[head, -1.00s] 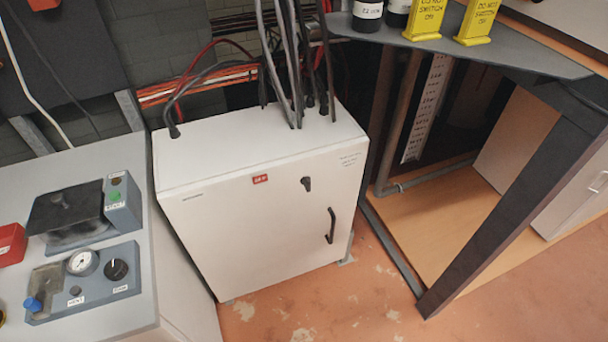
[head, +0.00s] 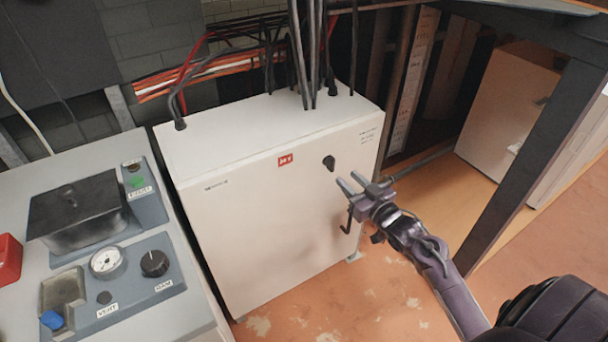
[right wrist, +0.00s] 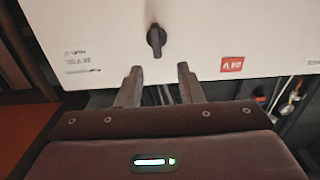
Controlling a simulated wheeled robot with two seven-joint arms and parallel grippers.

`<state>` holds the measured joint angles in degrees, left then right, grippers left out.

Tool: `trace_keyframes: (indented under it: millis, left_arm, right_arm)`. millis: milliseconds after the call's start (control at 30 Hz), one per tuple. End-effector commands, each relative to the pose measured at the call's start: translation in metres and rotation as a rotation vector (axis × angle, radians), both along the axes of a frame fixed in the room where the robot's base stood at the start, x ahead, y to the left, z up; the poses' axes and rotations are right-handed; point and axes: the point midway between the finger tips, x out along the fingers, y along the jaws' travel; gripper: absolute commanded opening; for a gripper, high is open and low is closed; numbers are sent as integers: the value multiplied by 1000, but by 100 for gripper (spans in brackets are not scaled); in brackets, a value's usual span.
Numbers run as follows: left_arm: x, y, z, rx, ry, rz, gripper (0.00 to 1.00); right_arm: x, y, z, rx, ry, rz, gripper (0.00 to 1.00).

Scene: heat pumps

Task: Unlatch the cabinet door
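The white cabinet (head: 265,220) stands on the floor, its door shut. A black latch knob (head: 328,163) sits on the upper right of the door, and a black handle (head: 347,218) is below it, partly behind my gripper. My right gripper (head: 350,183) is open and empty in front of the door, just below and right of the knob. In the right wrist view the knob (right wrist: 156,41) appears beyond and between the two spread fingertips (right wrist: 160,70), apart from them. My left gripper is not in view.
A grey console (head: 110,265) with gauge and knobs stands at the left. Black cables (head: 310,60) rise from the cabinet's top. A dark table leg (head: 520,165) stands to the right. Bare floor (head: 370,300) lies in front.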

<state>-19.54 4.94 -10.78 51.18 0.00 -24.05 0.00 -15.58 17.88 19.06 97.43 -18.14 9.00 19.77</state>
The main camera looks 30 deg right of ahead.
Motion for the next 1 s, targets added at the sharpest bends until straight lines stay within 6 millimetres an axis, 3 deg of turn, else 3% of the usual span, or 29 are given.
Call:
trace_keyframes:
  millis: [500, 900, 1000]
  left_arm:
    - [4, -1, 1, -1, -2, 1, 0]
    - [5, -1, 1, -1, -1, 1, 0]
    - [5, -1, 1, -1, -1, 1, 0]
  right_arm:
    - [68, 5, 3, -1, -5, -1, 34]
    - [76, 6, 2, -2, -2, 0, 34]
    - [76, 6, 2, -2, -3, 0, 21]
